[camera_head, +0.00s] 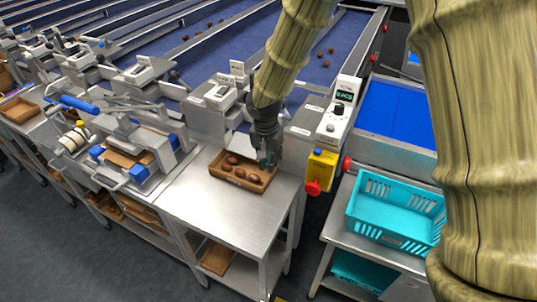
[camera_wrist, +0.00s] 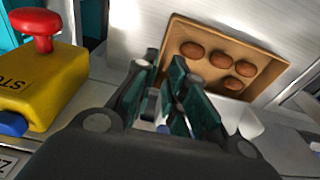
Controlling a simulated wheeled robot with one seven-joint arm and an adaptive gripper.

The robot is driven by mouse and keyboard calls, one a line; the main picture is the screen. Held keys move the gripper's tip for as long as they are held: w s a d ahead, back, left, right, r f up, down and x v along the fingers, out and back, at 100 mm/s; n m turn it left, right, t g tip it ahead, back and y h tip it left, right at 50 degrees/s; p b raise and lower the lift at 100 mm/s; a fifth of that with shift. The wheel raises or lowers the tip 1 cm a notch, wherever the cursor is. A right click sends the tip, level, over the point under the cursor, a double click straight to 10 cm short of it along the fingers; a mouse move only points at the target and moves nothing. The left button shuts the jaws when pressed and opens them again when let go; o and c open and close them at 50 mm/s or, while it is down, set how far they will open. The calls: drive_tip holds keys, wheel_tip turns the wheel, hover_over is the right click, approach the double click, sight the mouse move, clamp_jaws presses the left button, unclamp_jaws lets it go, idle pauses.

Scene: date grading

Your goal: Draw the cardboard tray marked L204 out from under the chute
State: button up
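A brown cardboard tray (camera_head: 231,180) with several dark dates sits on the steel table below the chute (camera_head: 213,118). No L204 mark is legible on it. In the wrist view the tray (camera_wrist: 172,40) lies just beyond my fingertips, a little to the right, with several dates inside. My gripper (camera_head: 267,158) points down at the tray's back right corner and hides part of it. In the wrist view my gripper (camera_wrist: 160,72) has its two green-padded fingers apart, with nothing seen held between them. Whether a finger touches the tray wall I cannot tell.
A yellow stop box with a red button (camera_head: 314,187) stands close right of my gripper. A turquoise crate (camera_head: 395,212) is on the right-hand bench. A clamp-like device with blue parts (camera_head: 125,150) stands left. The steel table's front (camera_head: 215,212) is clear.

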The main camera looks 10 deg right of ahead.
sight(270, 176)
drive_tip(key=shift+w+d+f+p, duration=0.15)
drive_tip(key=shift+f+p, duration=0.15)
drive_tip(key=shift+f, duration=1.1)
drive_tip(key=shift+w+d+f+p, duration=0.15)
drive_tip(key=shift+f+p, duration=0.15)
drive_tip(key=shift+f, duration=1.05)
drive_tip(key=shift+w+d+f+p, duration=0.15)
drive_tip(key=shift+f+p, duration=0.15)
drive_tip(key=shift+f, duration=1.1)
drive_tip(key=shift+a, duration=0.15)
clamp_jaws()
